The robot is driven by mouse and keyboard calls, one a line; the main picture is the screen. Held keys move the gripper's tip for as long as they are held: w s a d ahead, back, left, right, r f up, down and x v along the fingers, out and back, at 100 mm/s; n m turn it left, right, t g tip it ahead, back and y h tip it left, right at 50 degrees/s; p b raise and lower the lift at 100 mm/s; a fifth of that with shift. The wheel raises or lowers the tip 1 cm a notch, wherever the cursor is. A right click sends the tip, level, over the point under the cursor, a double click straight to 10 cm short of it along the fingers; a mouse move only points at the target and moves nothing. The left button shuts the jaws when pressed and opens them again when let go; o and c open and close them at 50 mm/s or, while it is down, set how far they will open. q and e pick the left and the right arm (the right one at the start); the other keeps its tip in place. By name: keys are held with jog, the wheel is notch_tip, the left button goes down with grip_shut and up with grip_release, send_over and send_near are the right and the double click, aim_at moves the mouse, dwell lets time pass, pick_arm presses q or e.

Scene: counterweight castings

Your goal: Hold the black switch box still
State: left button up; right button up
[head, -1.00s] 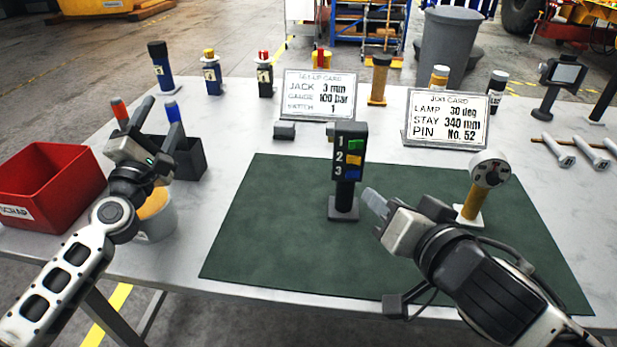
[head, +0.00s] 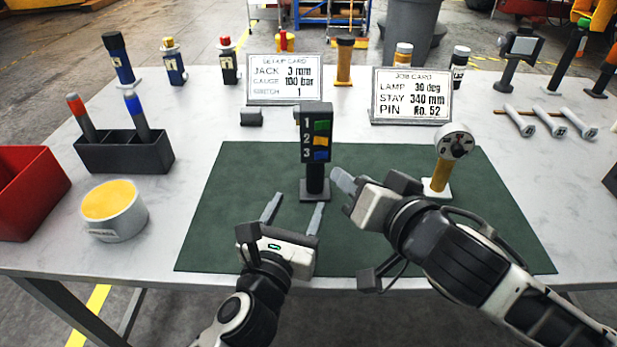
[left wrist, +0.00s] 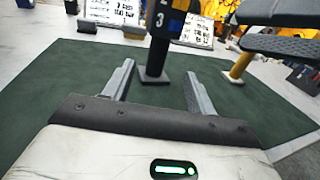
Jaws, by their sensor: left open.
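The black switch box (head: 316,135) stands upright on a short black post with a square foot, on the green mat (head: 235,200). Its face has the numbers 1, 2, 3 beside green, orange and blue switches. My left gripper (head: 294,211) is open and empty, low over the mat in front of the box, fingers pointing towards it. In the left wrist view the post (left wrist: 156,58) shows beyond and between the open fingers (left wrist: 160,80), apart from them. My right gripper (head: 345,182) is just right of the post; its finger opening is not clear.
A dial gauge on a yellow post (head: 440,172) stands right of my right gripper. A setup card (head: 284,80) and a job card (head: 411,95) stand behind the mat. A black holder (head: 125,153), a yellow-topped tub (head: 116,212) and a red bin (head: 25,195) are left.

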aim_at(318, 160)
pick_arm(q)
jog(key=x, duration=1.4)
jog(key=shift+a, duration=0.15)
